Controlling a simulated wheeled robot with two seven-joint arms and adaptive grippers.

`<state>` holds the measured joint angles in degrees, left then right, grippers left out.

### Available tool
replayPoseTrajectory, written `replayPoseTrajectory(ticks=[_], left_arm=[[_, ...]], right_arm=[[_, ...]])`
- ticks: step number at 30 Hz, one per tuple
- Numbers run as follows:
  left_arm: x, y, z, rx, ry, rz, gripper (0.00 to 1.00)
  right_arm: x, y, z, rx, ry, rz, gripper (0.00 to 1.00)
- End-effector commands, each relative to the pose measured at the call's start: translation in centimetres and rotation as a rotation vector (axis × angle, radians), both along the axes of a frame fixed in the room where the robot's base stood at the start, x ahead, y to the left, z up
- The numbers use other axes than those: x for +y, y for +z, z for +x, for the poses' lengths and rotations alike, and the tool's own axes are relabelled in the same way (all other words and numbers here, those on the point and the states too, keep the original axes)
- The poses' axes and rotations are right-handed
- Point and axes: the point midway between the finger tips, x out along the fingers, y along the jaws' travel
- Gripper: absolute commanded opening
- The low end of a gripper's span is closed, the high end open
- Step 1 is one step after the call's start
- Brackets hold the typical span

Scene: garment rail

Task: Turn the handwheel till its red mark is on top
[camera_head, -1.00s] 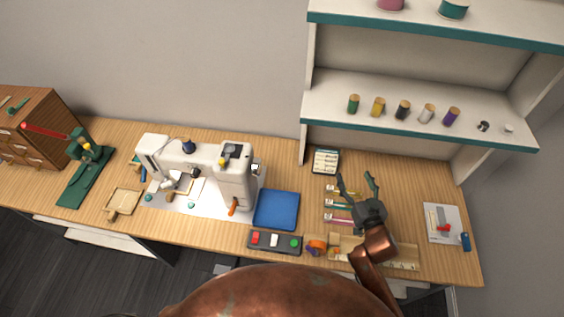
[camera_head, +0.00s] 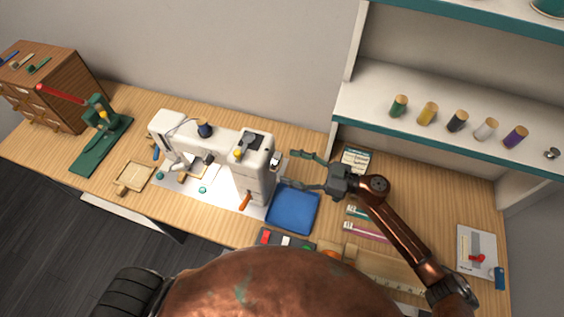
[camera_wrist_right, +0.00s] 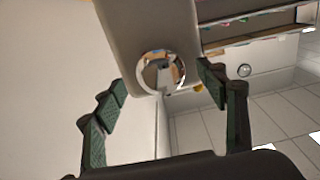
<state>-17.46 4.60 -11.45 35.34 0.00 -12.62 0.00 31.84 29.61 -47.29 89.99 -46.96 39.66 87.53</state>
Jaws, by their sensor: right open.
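The white sewing machine (camera_head: 257,160) stands on the bench. Its small shiny handwheel (camera_head: 276,164) is on its right end, partly hard to make out. In the right wrist view the handwheel (camera_wrist_right: 160,72) is a round chrome disc on the machine's pale end face (camera_wrist_right: 150,25). I cannot make out a red mark on it. My right gripper (camera_head: 288,168) points left at the handwheel with its two green-padded fingers open. In the right wrist view the gripper (camera_wrist_right: 162,84) has the wheel framed between its fingertips, with nothing held. My left gripper is not in view.
The shelf (camera_head: 440,110) with several thread spools rises at the right. A green press (camera_head: 101,135) and a wooden drawer cabinet (camera_head: 50,88) stand at the left.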

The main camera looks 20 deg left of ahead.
Motion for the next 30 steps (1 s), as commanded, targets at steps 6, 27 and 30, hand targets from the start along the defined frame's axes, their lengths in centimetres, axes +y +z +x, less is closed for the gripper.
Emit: replayPoseTrajectory(ticks=[6,27,30], left_arm=[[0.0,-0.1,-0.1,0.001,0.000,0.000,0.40],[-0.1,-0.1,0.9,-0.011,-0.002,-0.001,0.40],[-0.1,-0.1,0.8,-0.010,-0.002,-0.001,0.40]], right_arm=[[2.9,0.0,0.1,0.001,-0.001,0.002,0.66],[3.5,0.0,0.2,0.000,-0.006,0.002,0.45],[3.5,0.0,0.2,0.000,-0.006,0.002,0.38]])
